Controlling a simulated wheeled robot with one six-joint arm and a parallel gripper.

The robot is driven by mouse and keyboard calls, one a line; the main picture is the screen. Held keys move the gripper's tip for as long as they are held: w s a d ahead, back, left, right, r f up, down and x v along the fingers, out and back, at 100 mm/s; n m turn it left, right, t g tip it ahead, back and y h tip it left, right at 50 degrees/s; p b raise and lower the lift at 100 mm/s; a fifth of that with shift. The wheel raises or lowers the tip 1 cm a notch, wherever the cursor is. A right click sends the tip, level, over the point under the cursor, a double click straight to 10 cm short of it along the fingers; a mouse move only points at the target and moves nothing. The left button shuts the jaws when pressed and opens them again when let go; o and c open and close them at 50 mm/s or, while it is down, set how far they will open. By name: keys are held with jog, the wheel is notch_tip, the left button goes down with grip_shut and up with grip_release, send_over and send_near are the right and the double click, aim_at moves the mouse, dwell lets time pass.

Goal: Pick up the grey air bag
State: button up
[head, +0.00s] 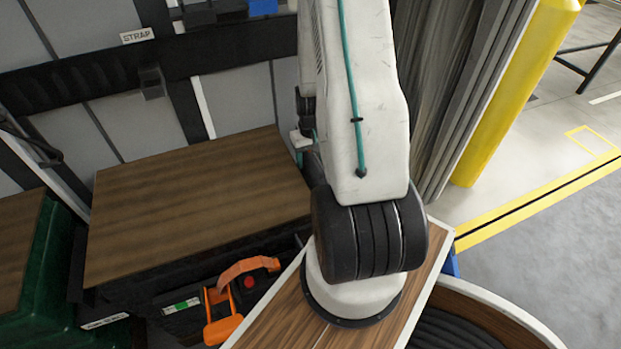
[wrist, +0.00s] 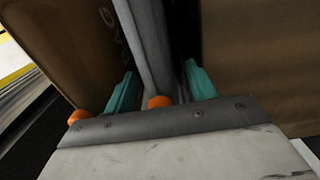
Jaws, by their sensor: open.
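The grey air bag (wrist: 148,40) shows in the wrist view as a narrow upright grey strip, seen nearly edge-on. An orange cap (wrist: 159,101) sits at its near end. My gripper (wrist: 160,70) is open, with one teal finger on each side of the grey strip. Whether either finger touches it I cannot tell. The near edge of the gripper body hides what lies below. In the head view my arm covers the gripper and the grey bag.
A brown surface (wrist: 65,40) with dark lettering and an orange cap (wrist: 79,116) stands close left of the gripper. Another brown face (wrist: 265,60) stands right. In the head view are a wood-topped box (head: 200,200), an orange-handled tool (head: 222,325) and a yellow post (head: 510,95).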

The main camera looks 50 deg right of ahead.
jog(key=shift+f, duration=0.55)
grip_shut()
jog(key=shift+r, duration=0.15)
